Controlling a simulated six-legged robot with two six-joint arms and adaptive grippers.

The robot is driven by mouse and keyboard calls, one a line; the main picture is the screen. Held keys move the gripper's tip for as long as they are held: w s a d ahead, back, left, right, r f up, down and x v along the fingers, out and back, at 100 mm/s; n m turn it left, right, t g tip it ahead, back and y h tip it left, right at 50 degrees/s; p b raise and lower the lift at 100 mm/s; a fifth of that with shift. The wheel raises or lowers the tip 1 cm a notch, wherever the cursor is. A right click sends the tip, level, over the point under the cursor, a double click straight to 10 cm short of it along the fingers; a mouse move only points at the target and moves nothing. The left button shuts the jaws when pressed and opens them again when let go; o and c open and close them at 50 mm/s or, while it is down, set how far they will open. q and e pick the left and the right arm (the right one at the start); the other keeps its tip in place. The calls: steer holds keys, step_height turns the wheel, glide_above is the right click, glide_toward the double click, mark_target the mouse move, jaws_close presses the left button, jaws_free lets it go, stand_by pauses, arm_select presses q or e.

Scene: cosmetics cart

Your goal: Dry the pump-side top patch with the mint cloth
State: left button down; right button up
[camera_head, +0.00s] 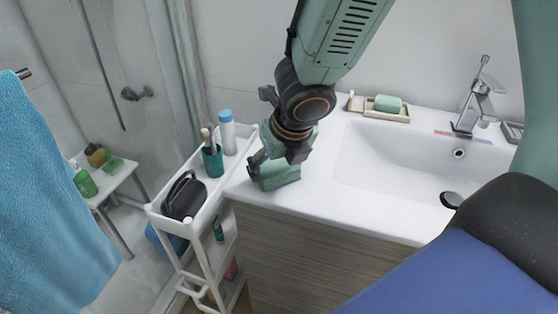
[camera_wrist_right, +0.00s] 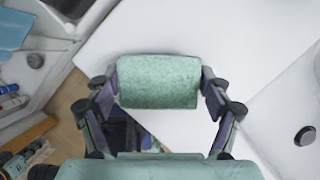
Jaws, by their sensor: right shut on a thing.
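The mint cloth (camera_head: 282,176) is a folded, block-like piece at the left front corner of the white sink counter (camera_head: 318,202). My right gripper (camera_head: 264,170) is shut on it. In the wrist view the cloth (camera_wrist_right: 158,82) spans between the two fingers of the right gripper (camera_wrist_right: 160,90), with white counter behind it. I cannot tell whether the cloth touches the counter. No wet patch can be made out on the white surfaces. My left gripper is not in view.
A white cart (camera_head: 205,200) beside the counter holds a blue-capped bottle (camera_head: 227,132), a green cup (camera_head: 212,160) with brushes and a black item (camera_head: 184,196). The basin, faucet (camera_head: 478,98) and soap dish (camera_head: 388,106) lie right. A green pump bottle (camera_head: 84,182) stands far left.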

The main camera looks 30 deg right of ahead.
steer(key=shift+w+d+p, duration=0.95)
steer(key=shift+w+d, duration=0.5)
steer(key=shift+d, duration=0.25)
steer(key=shift+w+d+p, duration=1.15)
steer(key=shift+d+p, duration=0.2)
steer(key=shift+d, duration=0.05)
steer(key=shift+w+d, duration=0.15)
steer(key=shift+d, duration=0.05)
steer(key=shift+f, duration=0.15)
steer(key=shift+s+a+f+b, duration=0.1)
steer(key=shift+s+a+b, duration=0.55)
steer(key=shift+a+b, duration=0.1)
steer(key=shift+s+a+r+b, duration=0.2)
steer(key=shift+s+a+b, duration=0.9)
steer(key=shift+s+a, duration=0.5)
steer(key=shift+s+a+r, duration=0.1)
steer(key=shift+s+a, duration=0.15)
steer(key=shift+a, duration=0.2)
steer(key=shift+s+a+r, duration=0.1)
steer(key=shift+s+a, duration=0.15)
steer(key=shift+a, duration=0.2)
steer(key=shift+w+d+f+p, duration=0.15)
steer(key=shift+w+d+p, duration=0.6)
steer(key=shift+w+d, duration=0.8)
